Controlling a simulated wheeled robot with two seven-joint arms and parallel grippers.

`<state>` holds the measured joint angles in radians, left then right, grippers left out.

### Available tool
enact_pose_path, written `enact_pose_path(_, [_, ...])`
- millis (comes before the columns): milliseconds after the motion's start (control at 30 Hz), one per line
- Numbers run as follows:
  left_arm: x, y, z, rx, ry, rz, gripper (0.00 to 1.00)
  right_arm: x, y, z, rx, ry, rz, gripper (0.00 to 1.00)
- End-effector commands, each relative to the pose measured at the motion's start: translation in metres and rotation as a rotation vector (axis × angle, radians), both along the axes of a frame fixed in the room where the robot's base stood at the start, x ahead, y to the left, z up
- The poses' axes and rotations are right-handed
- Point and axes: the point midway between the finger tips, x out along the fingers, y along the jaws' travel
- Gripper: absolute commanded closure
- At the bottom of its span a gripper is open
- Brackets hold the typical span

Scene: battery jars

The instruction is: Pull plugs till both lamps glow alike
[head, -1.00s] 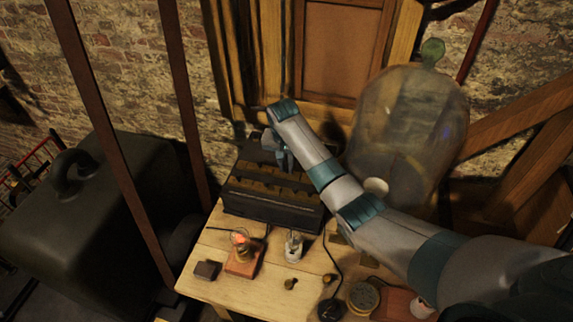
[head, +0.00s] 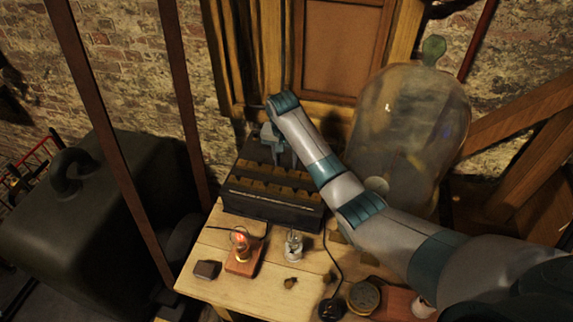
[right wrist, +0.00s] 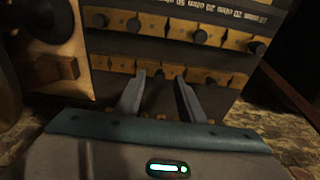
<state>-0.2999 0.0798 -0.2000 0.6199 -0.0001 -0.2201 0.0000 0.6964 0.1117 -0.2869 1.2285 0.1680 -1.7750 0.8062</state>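The dark plug box (head: 272,212) stands at the back of the table, with rows of brass blocks. The left lamp (head: 241,243) glows orange on a wooden base. The right lamp (head: 294,246) looks clear, with no clear glow. My left gripper is not in view.
A large glass jar (head: 410,135) stands right of the box, close to my right arm. A cable runs down the table's middle.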

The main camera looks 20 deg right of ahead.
Motion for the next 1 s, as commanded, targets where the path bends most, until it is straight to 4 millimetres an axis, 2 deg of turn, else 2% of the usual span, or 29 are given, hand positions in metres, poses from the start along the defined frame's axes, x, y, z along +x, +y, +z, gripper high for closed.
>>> enact_pose_path(400, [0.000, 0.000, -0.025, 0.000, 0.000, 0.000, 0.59, -0.008, 0.006, 0.067, 0.001, -0.004, 0.000, 0.64])
enact_pose_path(467, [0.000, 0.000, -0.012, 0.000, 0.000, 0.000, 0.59, -0.009, 0.006, 0.080, -0.001, -0.001, 0.000, 0.64])
enact_pose_path(700, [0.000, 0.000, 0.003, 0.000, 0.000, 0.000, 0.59, -0.012, 0.007, 0.095, -0.001, 0.001, 0.000, 0.64])
enact_pose_path(1000, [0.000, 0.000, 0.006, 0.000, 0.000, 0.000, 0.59, -0.012, 0.008, 0.098, -0.001, 0.001, 0.000, 0.64])
